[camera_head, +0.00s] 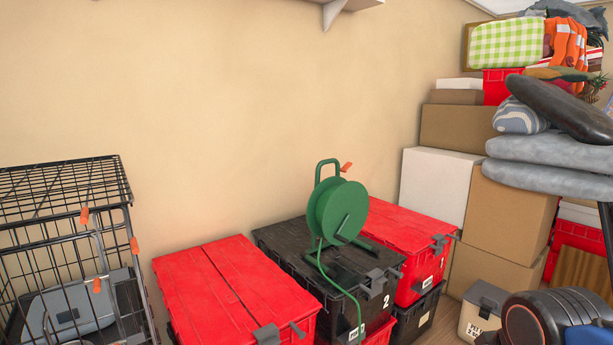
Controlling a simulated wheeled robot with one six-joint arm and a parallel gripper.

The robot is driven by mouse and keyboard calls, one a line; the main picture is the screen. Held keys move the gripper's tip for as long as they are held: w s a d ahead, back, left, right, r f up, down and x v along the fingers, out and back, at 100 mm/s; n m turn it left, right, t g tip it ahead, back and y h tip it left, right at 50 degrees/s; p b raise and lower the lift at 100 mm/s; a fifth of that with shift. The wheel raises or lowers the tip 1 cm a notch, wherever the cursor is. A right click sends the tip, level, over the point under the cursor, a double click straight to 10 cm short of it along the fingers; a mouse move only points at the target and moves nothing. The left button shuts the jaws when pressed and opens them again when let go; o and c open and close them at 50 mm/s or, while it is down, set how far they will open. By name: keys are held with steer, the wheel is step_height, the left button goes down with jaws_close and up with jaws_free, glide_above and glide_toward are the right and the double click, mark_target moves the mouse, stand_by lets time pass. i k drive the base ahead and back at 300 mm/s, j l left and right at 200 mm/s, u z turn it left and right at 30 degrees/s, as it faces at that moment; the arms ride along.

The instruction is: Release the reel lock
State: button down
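A green cable reel (338,212) stands upright on the black tote (285,240), in the middle of the camera_head view. It has a tubular green frame with a loop handle at the top. A small orange lever (346,167) sticks out near the top of the frame, right of the handle, and may be the reel lock. A green hose or cable hangs from the reel down over the tote's front. A crank-like part shows on the drum's right face. My gripper is not in view.
Red-lidded totes (225,285) (400,228) flank the black tote. A black wire cage (65,180) with orange latches stands at left. Cardboard boxes (510,215) and cushions are stacked at right. A dark rounded object (550,315) with an orange ring fills the bottom right corner.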

mark_target(344, 170)
steer(key=i+l+u, duration=0.5)
steer(key=i+l, duration=0.25)
